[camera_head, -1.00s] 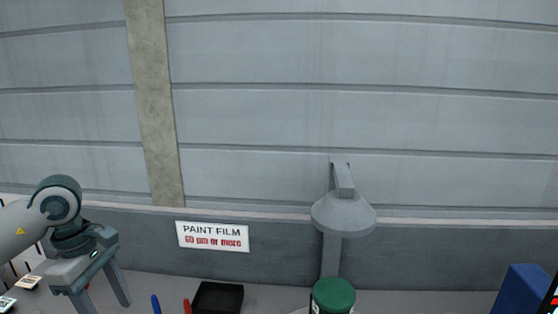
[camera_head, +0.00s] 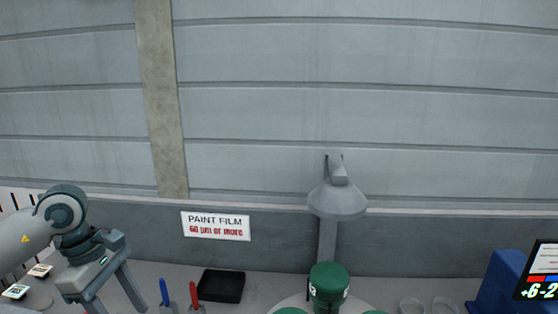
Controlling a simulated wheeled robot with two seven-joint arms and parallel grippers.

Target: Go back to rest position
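My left gripper (camera_head: 128,292) is at the lower left of the head view, above the table (camera_head: 262,291). Its two fingers point down and are spread apart, with nothing visible between them. My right gripper and arm are out of view. A green-capped cylinder (camera_head: 329,283) stands at the bottom centre, under the grey lamp-like fixture (camera_head: 337,200).
A black tray (camera_head: 221,287) lies left of centre, with a blue tool (camera_head: 165,293) and a red tool (camera_head: 195,296) beside it. A blue box (camera_head: 497,282) and a display (camera_head: 541,272) stand at the right. Small cards (camera_head: 40,270) lie at the far left. The wall closes off the back.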

